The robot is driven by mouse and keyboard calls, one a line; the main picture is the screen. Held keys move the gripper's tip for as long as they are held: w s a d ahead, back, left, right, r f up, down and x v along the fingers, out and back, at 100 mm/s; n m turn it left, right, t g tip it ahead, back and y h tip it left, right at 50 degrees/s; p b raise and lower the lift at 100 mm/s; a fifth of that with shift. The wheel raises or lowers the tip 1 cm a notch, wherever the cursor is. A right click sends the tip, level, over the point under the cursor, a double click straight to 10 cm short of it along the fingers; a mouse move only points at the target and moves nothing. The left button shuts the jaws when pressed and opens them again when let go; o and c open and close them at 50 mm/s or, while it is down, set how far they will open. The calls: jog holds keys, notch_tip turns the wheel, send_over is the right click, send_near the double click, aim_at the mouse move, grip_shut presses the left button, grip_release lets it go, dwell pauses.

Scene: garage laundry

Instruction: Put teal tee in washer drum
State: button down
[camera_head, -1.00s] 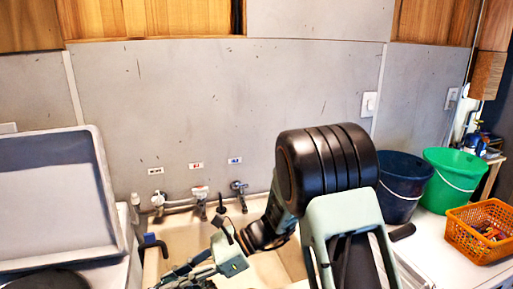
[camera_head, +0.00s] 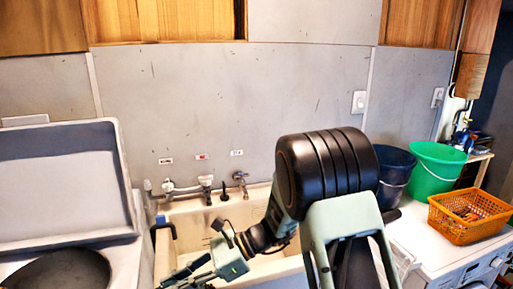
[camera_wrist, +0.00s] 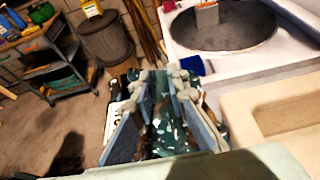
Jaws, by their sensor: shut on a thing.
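The teal tee (camera_wrist: 163,125), dark teal with pale flecks, is between the two pale blue fingers of my gripper (camera_wrist: 162,120) in the wrist view. The gripper is shut on it, and some of the cloth shows beyond the fingers. In the head view my gripper (camera_head: 190,272) is low in the picture, in front of the sink, and the tee cannot be made out there. The top-loading washer has its lid (camera_head: 65,190) raised at the left. Its round drum opening (camera_head: 65,272) shows dark below the lid. The opening (camera_wrist: 222,28) also shows at the wrist view's upper right, apart from the gripper.
A cream sink (camera_head: 185,222) with taps is beside the washer. A blue bucket (camera_head: 394,170), a green bucket (camera_head: 436,168) and an orange basket (camera_head: 465,220) stand at the right. In the wrist view, a tool cart (camera_wrist: 55,65) and a bin (camera_wrist: 107,40) stand on the floor.

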jog(key=w+d+m+t+h, duration=0.1)
jog(key=w+d+m+t, duration=0.25)
jog(key=d, duration=0.75)
jog(key=w+d+m+t, duration=0.2)
jog(key=d+m+t, duration=0.25)
jog(key=d, duration=0.65)
jog(key=w+d+m+t+h, duration=0.1)
jog(key=w+d+m+t, duration=0.25)
jog(key=d, duration=0.75)
notch_tip(320, 180, down, 22)
jog(key=b, duration=2.3)
notch_tip(320, 180, up, 20)
jog(key=p, duration=2.7)
jog(key=shift+s+a+f+n+t, duration=0.15)
jog(key=shift+s+a+n+t, duration=0.05)
jog(key=shift+a+n+t, duration=0.2)
jog(key=shift+d, duration=0.1)
